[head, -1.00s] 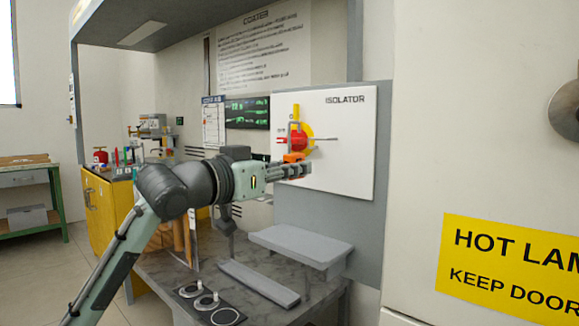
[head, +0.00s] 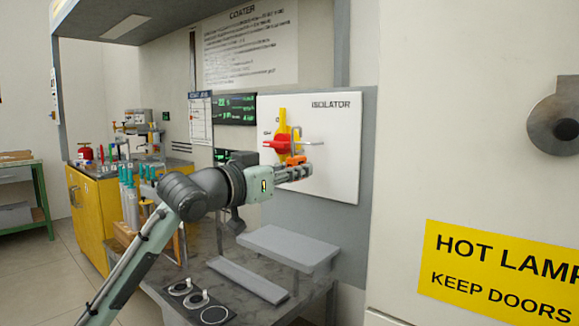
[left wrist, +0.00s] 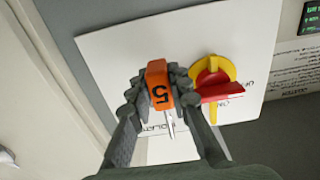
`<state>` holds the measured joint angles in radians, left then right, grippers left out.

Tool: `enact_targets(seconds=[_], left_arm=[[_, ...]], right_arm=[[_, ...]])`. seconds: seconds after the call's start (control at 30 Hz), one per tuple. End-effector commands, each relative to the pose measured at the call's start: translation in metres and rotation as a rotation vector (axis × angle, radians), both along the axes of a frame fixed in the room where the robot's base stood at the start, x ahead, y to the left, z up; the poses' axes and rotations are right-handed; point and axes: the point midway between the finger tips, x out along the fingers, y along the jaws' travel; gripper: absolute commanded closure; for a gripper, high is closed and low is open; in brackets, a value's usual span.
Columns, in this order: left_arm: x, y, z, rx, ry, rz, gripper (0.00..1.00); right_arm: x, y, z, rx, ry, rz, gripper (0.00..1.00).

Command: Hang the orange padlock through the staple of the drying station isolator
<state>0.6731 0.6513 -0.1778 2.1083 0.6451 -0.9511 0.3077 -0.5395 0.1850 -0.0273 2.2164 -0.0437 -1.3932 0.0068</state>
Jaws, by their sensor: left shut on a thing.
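The orange padlock (head: 296,160) is held in my left gripper (head: 307,172), in front of the white isolator board (head: 335,170). In the left wrist view my left gripper (left wrist: 159,92) is shut on the padlock body (left wrist: 157,78), marked 5. Its pale shackle (left wrist: 169,124) sticks out free of the fingers. The isolator's red handle (head: 276,143) and yellow parts (head: 283,118) lie just behind and left of the padlock. In the wrist view the red and yellow switch (left wrist: 215,77) stands beside the padlock, with a gap. I cannot make out whether the shackle meets the staple. My right gripper is not in view.
A grey raised shelf (head: 288,246) and a flat grey bar (head: 248,280) are below the arm. A cabinet with a yellow sign (head: 500,270) stands at right. A yellow cabinet (head: 88,205) with bottles stands at left.

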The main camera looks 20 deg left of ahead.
Motion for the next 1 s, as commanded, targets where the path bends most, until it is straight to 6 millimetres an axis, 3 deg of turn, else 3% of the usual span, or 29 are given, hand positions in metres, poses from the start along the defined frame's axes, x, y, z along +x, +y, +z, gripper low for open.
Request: enact_targets(seconds=[0.47,0.7,1.0], left_arm=[[0.023,-0.009,-0.001,-0.001,-0.002,0.000,1.00],[0.023,-0.008,-0.016,0.001,-0.001,0.001,1.00],[0.022,-0.008,-0.019,0.000,-0.003,0.001,1.00]], right_arm=[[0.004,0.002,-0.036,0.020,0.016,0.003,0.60],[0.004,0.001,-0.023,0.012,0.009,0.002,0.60],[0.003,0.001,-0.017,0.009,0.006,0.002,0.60]])
